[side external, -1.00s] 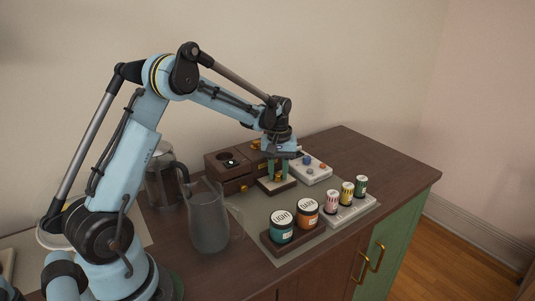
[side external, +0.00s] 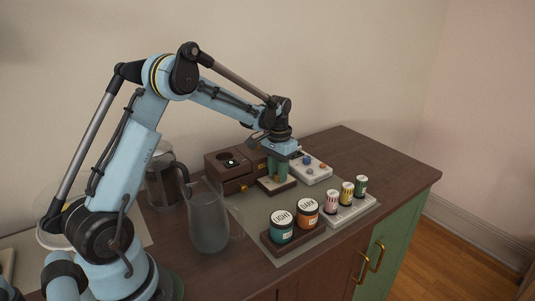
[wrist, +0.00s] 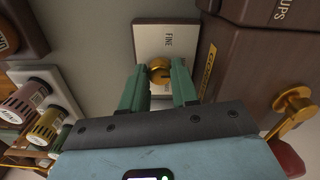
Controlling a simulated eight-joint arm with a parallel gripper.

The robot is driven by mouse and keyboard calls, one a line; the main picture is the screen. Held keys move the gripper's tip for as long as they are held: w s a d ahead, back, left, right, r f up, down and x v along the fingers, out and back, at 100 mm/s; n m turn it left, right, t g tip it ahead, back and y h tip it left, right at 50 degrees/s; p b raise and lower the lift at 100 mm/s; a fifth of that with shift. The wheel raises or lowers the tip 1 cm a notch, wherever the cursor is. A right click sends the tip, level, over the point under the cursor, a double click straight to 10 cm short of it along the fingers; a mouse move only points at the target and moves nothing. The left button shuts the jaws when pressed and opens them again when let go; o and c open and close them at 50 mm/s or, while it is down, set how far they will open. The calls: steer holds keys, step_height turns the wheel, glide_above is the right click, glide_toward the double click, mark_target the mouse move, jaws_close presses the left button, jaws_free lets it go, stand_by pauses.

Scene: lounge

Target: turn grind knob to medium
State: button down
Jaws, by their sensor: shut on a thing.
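The grind knob (wrist: 159,74) is a small gold knob on a cream plate (wrist: 150,38) that carries the word FINE. My gripper (wrist: 158,79) has a green finger on each side of the knob and is shut on it. No other setting label is readable on the plate, and the knob's pointer is hard to make out. In the side view my gripper (side external: 277,176) points down at the plate (side external: 277,187), and its fingers largely hide the knob.
A brown wooden box (side external: 228,165) stands close beside the plate. A white panel with coloured knobs (side external: 314,168) lies behind. The LIGHT canister (side external: 282,228) and DARK canister (side external: 306,213) stand in front, with several small jars (side external: 347,194) to the right. A glass pitcher (side external: 208,220) stands left.

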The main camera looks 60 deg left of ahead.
stand_by(0.3)
steer(key=c, duration=0.8)
jaws_free()
steer(key=shift+c, duration=0.2)
steer(key=shift+r, duration=0.15)
step_height(320, 180, up, 12)
steer(key=shift+d, duration=0.1)
steer(key=s+d+r+m+t, duration=0.1)
steer(key=s+d+r+t, duration=0.2)
steer(key=s+d, duration=0.5)
steer(key=s+d+f+m+t, duration=0.1)
steer(key=s+d+f+t, duration=0.3)
steer(key=s+d, duration=0.4)
steer(key=shift+d, duration=0.2)
